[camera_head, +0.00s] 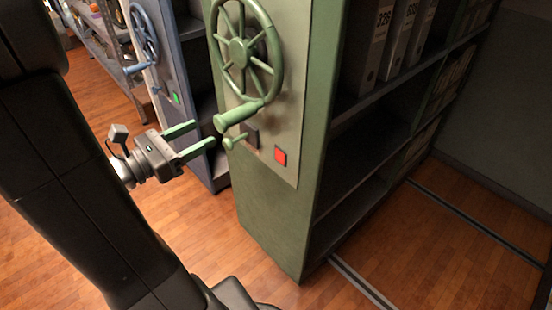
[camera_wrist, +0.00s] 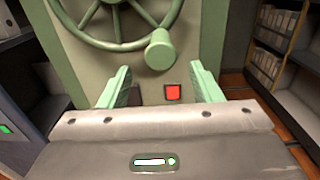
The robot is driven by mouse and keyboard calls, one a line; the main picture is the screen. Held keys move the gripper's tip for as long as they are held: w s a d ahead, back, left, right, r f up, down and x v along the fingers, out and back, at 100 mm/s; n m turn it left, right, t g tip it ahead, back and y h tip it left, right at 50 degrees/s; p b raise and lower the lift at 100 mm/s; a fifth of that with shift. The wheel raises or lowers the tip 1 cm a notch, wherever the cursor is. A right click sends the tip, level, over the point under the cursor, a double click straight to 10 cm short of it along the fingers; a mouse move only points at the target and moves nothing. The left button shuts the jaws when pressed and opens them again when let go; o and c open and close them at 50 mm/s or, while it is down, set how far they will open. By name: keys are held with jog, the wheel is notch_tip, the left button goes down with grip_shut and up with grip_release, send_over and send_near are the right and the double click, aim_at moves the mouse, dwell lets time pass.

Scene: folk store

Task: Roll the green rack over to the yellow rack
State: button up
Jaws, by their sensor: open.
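The green rack (camera_head: 270,215) stands in the middle of the head view, with its end panel facing me. A green spoked handwheel (camera_head: 240,50) is on that panel, with a knob handle (camera_head: 238,115) sticking out at its bottom. The knob also shows in the wrist view (camera_wrist: 159,50). A lit red button (camera_head: 280,157) sits below the wheel. My gripper (camera_head: 204,133) is open and empty, its green fingers pointing at the panel just left of and below the knob, apart from it. In the wrist view, shelving with a tan-yellow edge (camera_wrist: 300,35) at right may be the yellow rack.
A blue rack (camera_head: 180,75) with its own wheel and a green light stands to the left of the green rack. Binders (camera_head: 385,45) fill the green rack's upper shelf. Floor rails (camera_head: 360,282) run to the right, where the wooden floor is clear.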

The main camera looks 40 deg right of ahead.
aim_at(237, 116)
jog(key=shift+d, duration=0.1)
jog(key=shift+w+d+b, duration=0.2)
jog(key=shift+d+b, duration=0.1)
jog(key=shift+d, duration=2.4)
jog(key=shift+w+d+b, duration=0.15)
jog(key=shift+d+b, duration=0.1)
jog(key=shift+d, duration=2.4)
grip_shut()
